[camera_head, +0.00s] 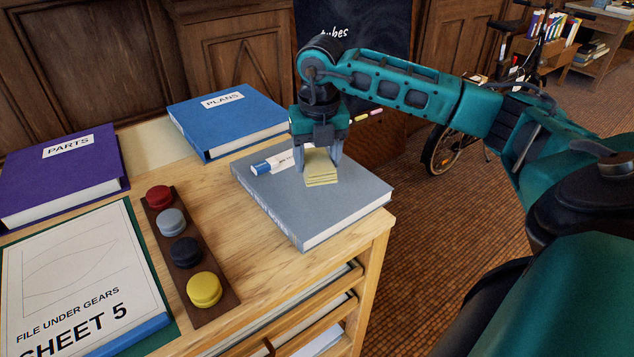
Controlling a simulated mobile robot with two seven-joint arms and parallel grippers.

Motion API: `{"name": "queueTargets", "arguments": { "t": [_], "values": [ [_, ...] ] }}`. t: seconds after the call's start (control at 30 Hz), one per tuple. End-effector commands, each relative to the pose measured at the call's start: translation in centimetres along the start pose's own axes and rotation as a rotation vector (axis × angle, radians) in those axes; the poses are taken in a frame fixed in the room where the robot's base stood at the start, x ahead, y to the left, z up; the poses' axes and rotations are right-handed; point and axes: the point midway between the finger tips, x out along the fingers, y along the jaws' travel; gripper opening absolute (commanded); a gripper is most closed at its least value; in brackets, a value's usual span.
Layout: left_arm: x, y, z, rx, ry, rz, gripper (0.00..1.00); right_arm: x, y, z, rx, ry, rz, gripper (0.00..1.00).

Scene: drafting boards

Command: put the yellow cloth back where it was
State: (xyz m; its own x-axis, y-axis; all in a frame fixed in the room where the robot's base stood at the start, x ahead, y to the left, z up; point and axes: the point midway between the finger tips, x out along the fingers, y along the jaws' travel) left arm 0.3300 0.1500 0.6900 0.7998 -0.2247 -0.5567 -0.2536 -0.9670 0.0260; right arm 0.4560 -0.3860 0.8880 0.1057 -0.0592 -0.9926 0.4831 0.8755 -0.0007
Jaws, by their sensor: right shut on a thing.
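The yellow cloth (321,170) is a small folded stack at the top of the grey-blue book (350,205), near the right edge of the wooden desk. My right gripper (320,158) points down over the book with its fingers on either side of the cloth, shut on it. The cloth looks to be on or just above the cover; I cannot tell which. My left gripper is not in view.
A blue-and-white marker (270,164) lies on the book just left of the cloth. A rack of coloured knobs (196,262) and a sheet (80,285) lie left. Bare desktop (245,250) shows between rack and book.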

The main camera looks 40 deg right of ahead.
Motion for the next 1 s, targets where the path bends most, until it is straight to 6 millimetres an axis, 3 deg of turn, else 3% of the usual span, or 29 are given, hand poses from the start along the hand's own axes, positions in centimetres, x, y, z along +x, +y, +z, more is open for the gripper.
{"name": "queueTargets", "arguments": {
  "t": [0.27, 0.5, 0.87, 0.9, 1.0],
  "values": [
    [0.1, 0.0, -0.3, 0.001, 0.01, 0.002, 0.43, 2.3, 0.0, -0.3, 0.0, 0.0, 0.0, 0.38],
    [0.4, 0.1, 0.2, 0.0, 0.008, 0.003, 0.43, 5.5, 0.0, -0.7, -0.001, 0.0, 0.001, 0.38],
    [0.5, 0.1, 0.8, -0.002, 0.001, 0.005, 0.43, 6.0, 0.0, -0.7, -0.001, -0.001, 0.001, 0.38],
    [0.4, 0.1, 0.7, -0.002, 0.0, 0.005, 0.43, 5.9, 0.0, -0.7, 0.0, -0.001, 0.001, 0.66],
    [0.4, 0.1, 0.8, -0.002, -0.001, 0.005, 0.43, 5.8, 0.0, -0.7, 0.0, -0.001, 0.001, 0.75]
  ]
}}
